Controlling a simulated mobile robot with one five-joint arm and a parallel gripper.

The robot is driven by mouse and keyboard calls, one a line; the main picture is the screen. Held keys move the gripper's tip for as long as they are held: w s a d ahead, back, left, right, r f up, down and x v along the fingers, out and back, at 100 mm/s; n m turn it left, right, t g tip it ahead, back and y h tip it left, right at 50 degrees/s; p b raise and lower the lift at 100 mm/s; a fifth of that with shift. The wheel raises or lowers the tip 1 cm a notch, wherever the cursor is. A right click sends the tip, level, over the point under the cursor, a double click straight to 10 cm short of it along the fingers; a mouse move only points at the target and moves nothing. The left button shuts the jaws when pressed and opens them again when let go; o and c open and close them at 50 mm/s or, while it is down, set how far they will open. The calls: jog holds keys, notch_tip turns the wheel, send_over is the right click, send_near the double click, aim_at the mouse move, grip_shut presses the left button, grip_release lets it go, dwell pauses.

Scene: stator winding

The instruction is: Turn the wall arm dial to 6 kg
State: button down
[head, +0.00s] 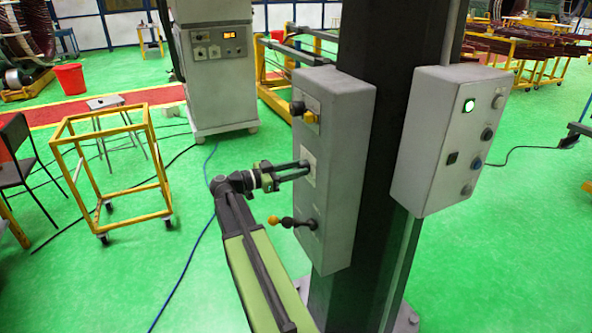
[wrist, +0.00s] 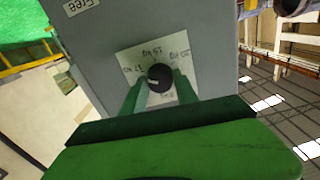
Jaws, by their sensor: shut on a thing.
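The dial (wrist: 160,77) is a round black knob on a white label plate (wrist: 130,53) with handwritten kg marks around it. Most of the marks are too small or blurred to read surely; one near the top looks like 15 kg. A faint pale mark shows on the knob, but I cannot tell which value it points to. My gripper (wrist: 159,88) is shut on the dial, one green finger on each side. In the head view my gripper (head: 306,168) reaches the middle of the grey box (head: 340,130), hiding the knob; part of the plate (head: 309,158) shows.
On the same box, a black and yellow knob (head: 305,112) sits above and a lever with a yellow ball (head: 273,220) below. A second grey box (head: 440,140) with a lit button is on the column's right. A yellow frame cart (head: 110,165) stands left.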

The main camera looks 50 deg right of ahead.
jog(key=shift+w, duration=0.1)
jog(key=n, duration=1.2)
jog(key=shift+r, duration=0.1)
jog(key=n, duration=0.6)
jog(key=shift+n, duration=0.3)
jog(key=n, duration=0.5)
jog(key=shift+n, duration=0.3)
jog(key=c, duration=0.9)
grip_release()
jog(key=shift+c, duration=0.2)
